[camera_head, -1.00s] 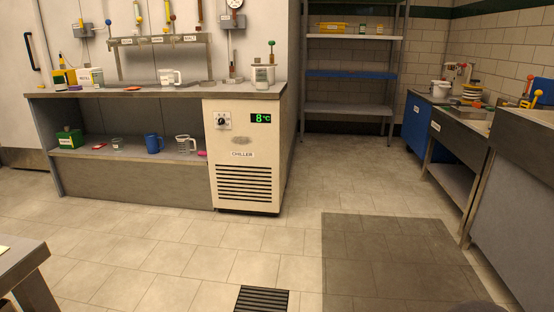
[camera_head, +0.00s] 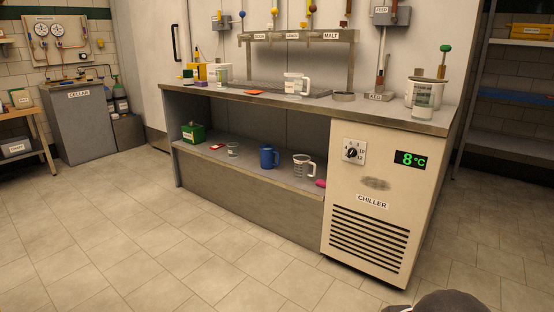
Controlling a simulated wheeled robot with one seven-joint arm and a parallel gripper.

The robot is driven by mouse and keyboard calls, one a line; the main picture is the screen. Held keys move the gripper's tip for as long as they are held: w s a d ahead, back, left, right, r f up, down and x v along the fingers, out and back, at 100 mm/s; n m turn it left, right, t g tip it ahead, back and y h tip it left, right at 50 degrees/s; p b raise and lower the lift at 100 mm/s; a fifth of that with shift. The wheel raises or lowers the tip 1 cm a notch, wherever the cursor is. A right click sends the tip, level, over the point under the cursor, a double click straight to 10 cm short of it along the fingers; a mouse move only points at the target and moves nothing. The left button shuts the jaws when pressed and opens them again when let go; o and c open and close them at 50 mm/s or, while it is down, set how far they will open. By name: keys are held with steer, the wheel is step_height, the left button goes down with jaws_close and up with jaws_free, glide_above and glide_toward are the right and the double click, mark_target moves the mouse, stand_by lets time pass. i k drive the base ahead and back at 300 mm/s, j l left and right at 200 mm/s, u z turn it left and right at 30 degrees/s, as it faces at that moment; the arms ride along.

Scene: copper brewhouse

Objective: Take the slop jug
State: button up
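Several jug-like vessels show, and I cannot tell for certain which is the slop jug. A white jug (camera_head: 296,84) with a handle and a small label stands upright on the counter under the tap rail; its label is too small to read. On the lower shelf are a blue jug (camera_head: 269,157) with its handle to the right and a clear measuring jug (camera_head: 303,167) with white markings. My gripper is not in view.
The counter (camera_head: 385,112) ends above a cream chiller (camera_head: 376,205) reading 8°C. A small glass (camera_head: 233,149), a green box (camera_head: 193,133) and a pink item (camera_head: 320,183) share the shelf. A grey cellar cabinet (camera_head: 84,125) stands left. The tiled floor in front is clear.

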mark_target(293, 82)
steer(key=i+j, duration=0.15)
steer(key=i, duration=0.2)
steer(key=i+j+z, duration=0.1)
steer(key=i, duration=0.3)
steer(key=i+j, duration=0.25)
steer(key=i+z, duration=0.05)
steer(key=i, duration=0.05)
